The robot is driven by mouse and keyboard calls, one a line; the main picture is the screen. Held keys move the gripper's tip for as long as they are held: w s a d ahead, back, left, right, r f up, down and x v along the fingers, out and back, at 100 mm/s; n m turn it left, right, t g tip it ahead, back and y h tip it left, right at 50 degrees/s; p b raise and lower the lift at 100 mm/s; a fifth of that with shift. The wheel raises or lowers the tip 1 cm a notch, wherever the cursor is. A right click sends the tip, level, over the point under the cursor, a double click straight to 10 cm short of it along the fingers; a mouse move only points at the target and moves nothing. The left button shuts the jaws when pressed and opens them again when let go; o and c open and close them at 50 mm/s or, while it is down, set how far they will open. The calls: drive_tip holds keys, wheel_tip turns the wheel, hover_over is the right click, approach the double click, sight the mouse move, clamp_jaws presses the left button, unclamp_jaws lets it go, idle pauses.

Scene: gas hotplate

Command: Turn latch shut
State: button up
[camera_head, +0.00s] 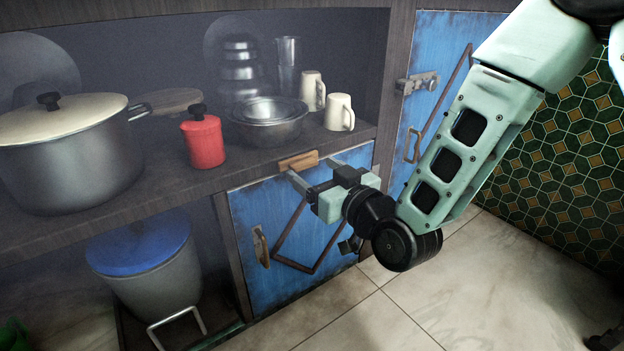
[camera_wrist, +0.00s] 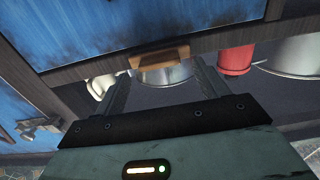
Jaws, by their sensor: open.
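A small wooden turn latch (camera_head: 298,160) sits on the dark wooden rail above the lower blue door (camera_head: 290,235). The latch lies roughly lengthwise along the rail; it also shows in the wrist view (camera_wrist: 158,57). The door sits closed in its frame, as far as I can see. My gripper (camera_head: 314,170) is open and empty in front of the rail. In the wrist view its two fingers (camera_wrist: 160,72) stand on either side of the latch, with a gap at each end. I cannot tell whether a fingertip touches the rail.
On the shelf above stand a red canister (camera_head: 203,142), metal bowls (camera_head: 268,128), two cream mugs (camera_head: 340,113) and a large pot (camera_head: 70,155). A second blue door (camera_head: 432,115) with a metal bolt (camera_head: 418,83) is at the right. The tiled floor (camera_head: 400,310) in front is clear.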

drive_tip(key=shift+x, duration=0.9)
drive_tip(key=c, duration=1)
